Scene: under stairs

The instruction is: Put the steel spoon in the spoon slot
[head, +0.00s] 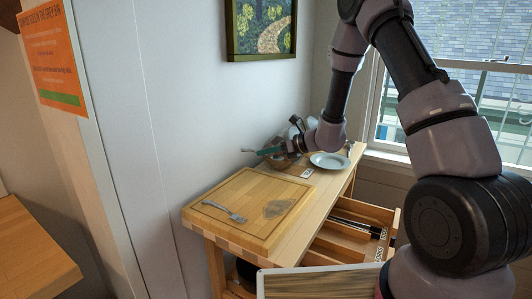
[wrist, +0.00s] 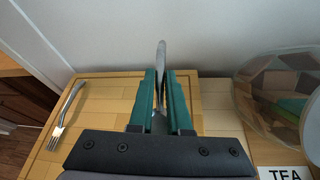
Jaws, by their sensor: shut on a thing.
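My gripper (head: 266,151) is over the back of the wooden counter, near the wall. In the wrist view its two green fingers (wrist: 162,76) are shut on the steel spoon (wrist: 161,48), which stands up edge-on between them. In the head view a small part of the spoon (head: 246,150) shows left of the fingertips. An open drawer (head: 345,238) with divided slots juts out from the counter's right side, well away from my gripper. Dark-handled things lie in one slot. Labels are on the drawer's dividers, too small to read surely, so I cannot tell which slot is for spoons.
A fork (head: 225,211) lies on a cutting board (head: 240,187) with a dark stain. A round clear bowl (wrist: 283,90) stands right of my gripper, near a TEA label (wrist: 285,173). A white plate (head: 329,160) is further back. The wall is close behind.

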